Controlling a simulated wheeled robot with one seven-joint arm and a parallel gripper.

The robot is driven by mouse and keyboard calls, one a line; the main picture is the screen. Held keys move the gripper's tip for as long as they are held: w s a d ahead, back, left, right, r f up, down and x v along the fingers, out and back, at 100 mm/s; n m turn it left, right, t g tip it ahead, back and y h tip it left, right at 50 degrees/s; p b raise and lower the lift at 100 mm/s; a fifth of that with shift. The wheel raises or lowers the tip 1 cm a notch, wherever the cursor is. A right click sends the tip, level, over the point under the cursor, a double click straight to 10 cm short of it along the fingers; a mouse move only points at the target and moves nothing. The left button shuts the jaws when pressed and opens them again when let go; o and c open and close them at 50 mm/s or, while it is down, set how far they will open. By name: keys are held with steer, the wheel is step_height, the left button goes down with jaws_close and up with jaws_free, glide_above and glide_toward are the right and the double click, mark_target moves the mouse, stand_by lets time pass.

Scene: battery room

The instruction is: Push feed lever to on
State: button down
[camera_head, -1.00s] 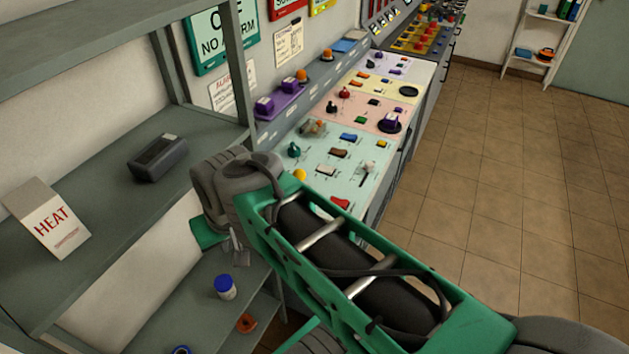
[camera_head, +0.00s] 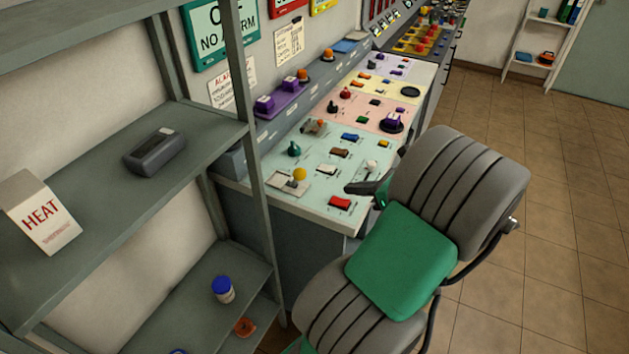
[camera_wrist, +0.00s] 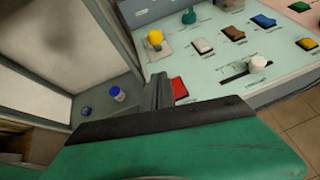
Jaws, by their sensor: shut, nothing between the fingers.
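A lever with a yellow ball knob (camera_head: 299,174) stands on a pale plate at the near left corner of the light green panel (camera_head: 322,205). A lever with a white knob (camera_head: 372,164) stands in a slot on the same panel's right side. No label tells me which is the feed lever. The wrist view also shows the yellow knob (camera_wrist: 155,38) and the white knob (camera_wrist: 258,62). My gripper (camera_head: 352,188) is shut and empty near the panel's front right edge, between the red rocker switch and the white-knobbed lever, apart from both knobs.
A red rocker switch (camera_head: 341,202) lies close to my fingers. Brown (camera_head: 339,153) and blue (camera_head: 350,137) switches and a green knob (camera_head: 294,149) sit further back. A grey shelf rack (camera_head: 250,130) stands at left. Open tiled floor (camera_head: 560,220) lies at right.

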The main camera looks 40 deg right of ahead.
glide_toward(296, 180)
steer(key=f, duration=0.1)
steer(key=d+f, duration=0.1)
steer(key=f, duration=0.2)
steer(key=shift+s+d, duration=0.35)
steer(key=shift+w+a+r+p, duration=0.15)
steer(key=shift+w+p, duration=0.15)
steer(key=shift+w, duration=0.8)
steer(key=shift+w+a+r+p, duration=0.1)
steer(key=shift+w+p, duration=0.15)
steer(key=shift+w, duration=0.85)
steer(key=shift+r, duration=0.15)
